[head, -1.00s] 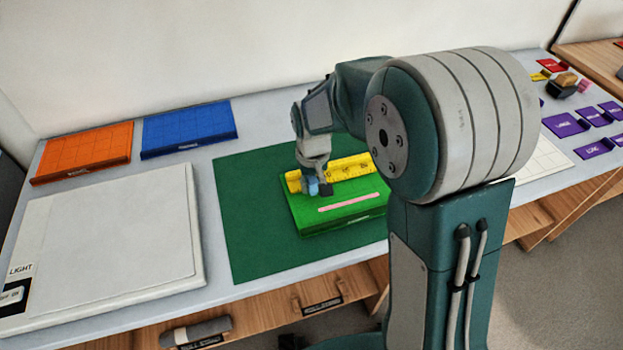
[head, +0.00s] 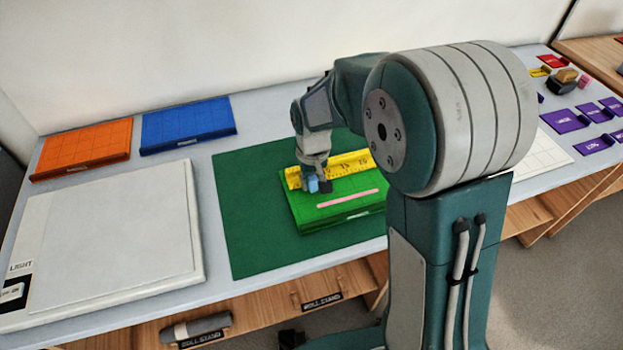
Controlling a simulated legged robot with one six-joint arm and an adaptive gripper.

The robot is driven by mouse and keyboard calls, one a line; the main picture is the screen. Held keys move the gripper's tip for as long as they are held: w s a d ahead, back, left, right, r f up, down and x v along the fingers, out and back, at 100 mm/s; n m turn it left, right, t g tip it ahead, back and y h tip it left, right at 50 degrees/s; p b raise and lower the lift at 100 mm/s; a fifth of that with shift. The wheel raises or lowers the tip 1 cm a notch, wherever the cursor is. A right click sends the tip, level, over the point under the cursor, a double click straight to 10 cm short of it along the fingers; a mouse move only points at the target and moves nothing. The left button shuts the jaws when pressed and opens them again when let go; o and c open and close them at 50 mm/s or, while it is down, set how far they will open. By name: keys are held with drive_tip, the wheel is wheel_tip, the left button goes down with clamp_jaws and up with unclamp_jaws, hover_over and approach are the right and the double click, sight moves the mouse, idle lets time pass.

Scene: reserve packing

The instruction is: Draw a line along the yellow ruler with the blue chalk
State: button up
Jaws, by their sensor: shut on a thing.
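The yellow ruler (head: 345,168) lies along the back part of the green board (head: 310,220). A pink line (head: 347,198) lies on the board in front of the ruler. My gripper (head: 318,186) is at the ruler's left end, pointing down. It is shut on the blue chalk (head: 312,184), which shows as a small light blue piece between the dark fingers. The chalk is just in front of the ruler's edge; I cannot tell whether its tip touches the board. No blue line can be made out. My arm hides the ruler's right end.
The board rests on a dark green mat (head: 245,220). An orange board (head: 85,148) and a blue board (head: 188,125) stand at the back left. A white light panel (head: 110,240) fills the left. Purple labelled trays (head: 565,121) and small blocks are at the far right.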

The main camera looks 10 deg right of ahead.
sight(359, 179)
drive_tip(key=shift+f, duration=0.45)
idle(0.5)
drive_tip(key=shift+w+d, duration=0.15)
drive_tip(key=shift+d, duration=0.85)
drive_tip(key=shift+w+d+r, duration=0.1)
drive_tip(key=shift+w+d, duration=0.25)
drive_tip(key=shift+d, duration=1.3)
drive_tip(key=shift+w+d+f, duration=0.1)
drive_tip(key=shift+w+d, duration=0.25)
drive_tip(key=shift+d, duration=1.3)
drive_tip(key=shift+w+d+r, duration=0.1)
drive_tip(key=shift+w+d, duration=0.25)
drive_tip(key=shift+d, duration=1.3)
drive_tip(key=shift+w+d, duration=0.2)
drive_tip(key=shift+d, duration=0.75)
drive_tip(key=shift+w+d, duration=0.2)
drive_tip(key=shift+d, duration=0.75)
wheel_tip(359, 179, up, 9)
